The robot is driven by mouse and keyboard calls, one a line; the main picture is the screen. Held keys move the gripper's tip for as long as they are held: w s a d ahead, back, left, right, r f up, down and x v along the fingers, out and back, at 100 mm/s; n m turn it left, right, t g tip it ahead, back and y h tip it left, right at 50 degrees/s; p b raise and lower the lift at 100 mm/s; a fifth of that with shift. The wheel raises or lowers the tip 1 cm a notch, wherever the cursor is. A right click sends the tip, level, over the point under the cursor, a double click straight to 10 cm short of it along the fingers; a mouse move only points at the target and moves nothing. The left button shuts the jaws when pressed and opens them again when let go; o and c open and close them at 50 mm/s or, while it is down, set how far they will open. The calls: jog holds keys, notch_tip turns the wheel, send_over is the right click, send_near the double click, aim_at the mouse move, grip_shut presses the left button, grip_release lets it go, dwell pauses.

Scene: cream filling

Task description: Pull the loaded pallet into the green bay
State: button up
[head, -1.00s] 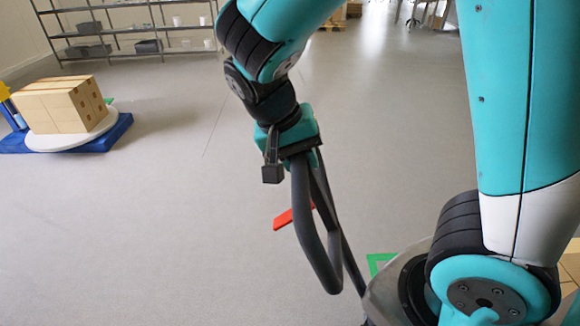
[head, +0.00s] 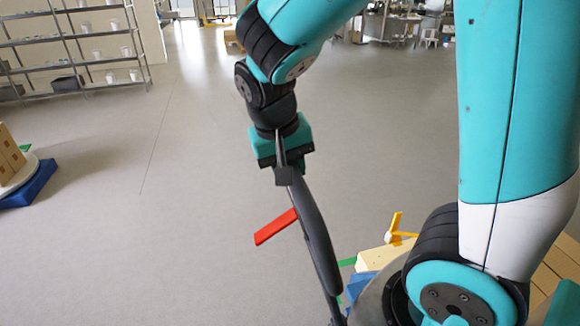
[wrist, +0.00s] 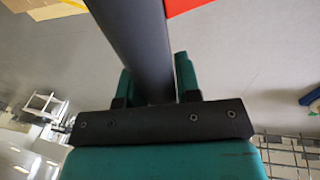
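My gripper (head: 284,165) is closed around the top of a dark grey handle (head: 318,238) that slopes down to the lower middle of the head view. A red lever (head: 275,227) sticks out from its left. In the wrist view the grey bar (wrist: 135,45) runs between my two fingers (wrist: 155,80). The handle's lower end and what it joins are hidden. A loaded pallet cannot be made out for sure; tan boxes (head: 552,272) show partly behind my arm at the lower right.
Stacked boxes (head: 8,155) on a white disc with a blue base (head: 35,185) stand at the left edge. A metal shelf (head: 70,45) is at the back left. A yellow-armed block (head: 385,256) sits low right. The middle floor is clear.

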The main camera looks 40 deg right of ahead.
jog(key=o, duration=0.4)
jog(key=shift+w+a+r, duration=0.1)
jog(key=shift+a+r, duration=0.2)
jog(key=shift+r, duration=0.1)
jog(key=shift+c, duration=0.2)
jog(key=shift+o, duration=0.5)
jog(key=shift+d+f, duration=0.15)
jog(key=shift+f, duration=0.05)
jog(key=shift+r, duration=0.1)
jog(key=p+v, duration=0.1)
jog(key=v, duration=1.6)
jog(key=shift+s+r, duration=0.2)
jog(key=shift+s, duration=0.1)
